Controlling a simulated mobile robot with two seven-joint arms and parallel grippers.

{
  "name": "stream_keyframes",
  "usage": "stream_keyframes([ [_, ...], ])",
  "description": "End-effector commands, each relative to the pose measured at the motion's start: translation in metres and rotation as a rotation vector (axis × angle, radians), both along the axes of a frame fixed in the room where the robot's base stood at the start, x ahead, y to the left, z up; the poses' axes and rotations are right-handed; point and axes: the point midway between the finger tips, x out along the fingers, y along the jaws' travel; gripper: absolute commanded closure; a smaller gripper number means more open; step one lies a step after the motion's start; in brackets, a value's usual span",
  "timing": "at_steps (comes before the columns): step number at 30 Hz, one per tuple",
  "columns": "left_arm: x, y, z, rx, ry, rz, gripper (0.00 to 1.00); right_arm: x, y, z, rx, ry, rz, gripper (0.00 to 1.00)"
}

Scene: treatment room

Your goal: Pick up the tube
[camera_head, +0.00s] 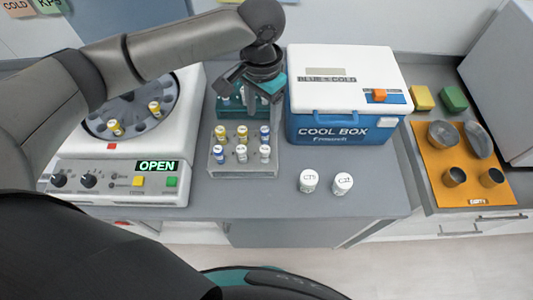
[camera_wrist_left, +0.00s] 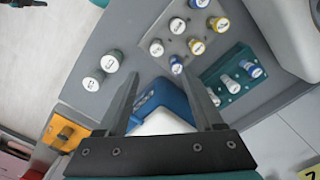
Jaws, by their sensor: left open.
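My left gripper (camera_head: 250,88) is above the teal rack, open and empty. In the left wrist view its spread fingers (camera_wrist_left: 162,82) have nothing between them; the clear rack (camera_wrist_left: 180,38) and teal rack (camera_wrist_left: 225,75) lie beyond and to the right. Which tube is meant cannot be told. My right gripper is not in view.
An open centrifuge (camera_head: 190,110) with two yellow-capped tubes stands left. A closed blue cool box (camera_head: 340,128) stands right of the racks. Two white-capped vials (camera_head: 308,180) stand in front of it. The front counter is mostly clear.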

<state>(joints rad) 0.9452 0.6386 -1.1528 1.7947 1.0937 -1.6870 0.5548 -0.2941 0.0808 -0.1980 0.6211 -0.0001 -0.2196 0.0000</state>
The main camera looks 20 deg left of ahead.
Motion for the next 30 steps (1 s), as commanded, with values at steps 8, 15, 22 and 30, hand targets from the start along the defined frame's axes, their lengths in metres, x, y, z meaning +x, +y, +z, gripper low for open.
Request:
stream_keyframes([
  [8,-0.001,-0.001,-0.059,0.0,0.004,0.0,0.31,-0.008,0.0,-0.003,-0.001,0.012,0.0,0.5],
  [15,-0.001,-0.001,-0.09,-0.001,0.0,-0.002,0.31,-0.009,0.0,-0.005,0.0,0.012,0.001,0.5],
  [22,-0.003,-0.003,-0.11,0.0,0.001,-0.003,0.31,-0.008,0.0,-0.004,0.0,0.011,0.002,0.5],
  [30,-0.003,-0.005,-0.143,-0.001,0.0,-0.002,0.31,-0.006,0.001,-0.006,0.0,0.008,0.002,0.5],
])
